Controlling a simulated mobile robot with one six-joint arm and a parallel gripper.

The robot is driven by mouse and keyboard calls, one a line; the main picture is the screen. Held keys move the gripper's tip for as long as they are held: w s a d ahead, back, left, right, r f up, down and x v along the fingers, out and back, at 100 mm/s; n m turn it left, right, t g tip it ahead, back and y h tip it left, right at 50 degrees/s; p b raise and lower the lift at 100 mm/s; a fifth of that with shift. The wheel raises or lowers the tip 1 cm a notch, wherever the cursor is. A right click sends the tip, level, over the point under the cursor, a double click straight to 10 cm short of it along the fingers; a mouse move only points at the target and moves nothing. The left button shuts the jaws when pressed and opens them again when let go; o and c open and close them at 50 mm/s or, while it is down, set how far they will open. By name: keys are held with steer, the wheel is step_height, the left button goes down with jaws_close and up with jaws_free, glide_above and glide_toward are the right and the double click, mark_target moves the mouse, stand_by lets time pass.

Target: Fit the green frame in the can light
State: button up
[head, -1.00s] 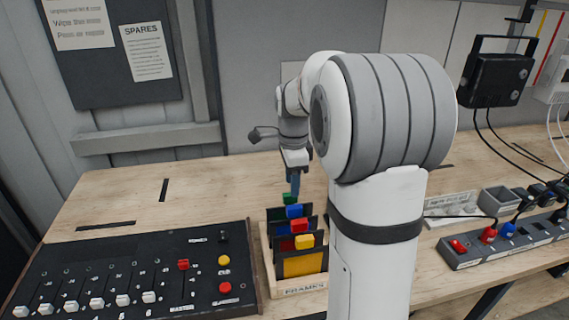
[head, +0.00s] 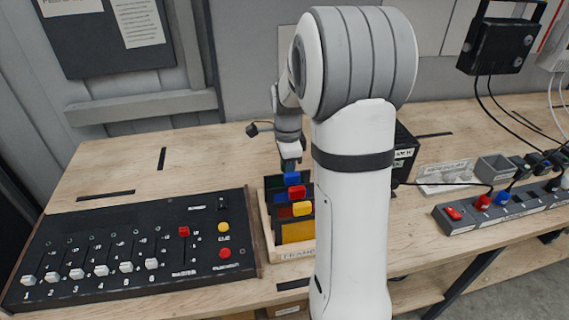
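A wooden rack labelled FRAMES (head: 297,254) stands on the bench, holding upright dark frames with coloured tabs: blue (head: 291,178), red (head: 297,192) and yellow (head: 302,208). My gripper (head: 290,167) points down at the back of the rack, just behind the blue tab. The green frame's tab is hidden now, at or behind my gripper. I cannot tell whether the fingers are open or shut on it. A black lamp with a bracket (head: 497,45) hangs on the wall at the upper right. I cannot tell whether it is the can light.
A black slider console (head: 130,245) lies left of the rack. My arm covers the area right of the rack. Behind it a black box with a VIEW label (head: 405,150) partly shows. The back-left bench is clear.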

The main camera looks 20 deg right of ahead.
steer(key=shift+c, duration=0.2)
jaws_close()
steer(key=c, duration=0.7)
jaws_free()
jaws_close()
steer(key=shift+r, duration=0.15)
steer(key=shift+s+r+p, duration=0.1)
steer(key=shift+r+p, duration=1.9)
steer(key=shift+r, duration=0.9)
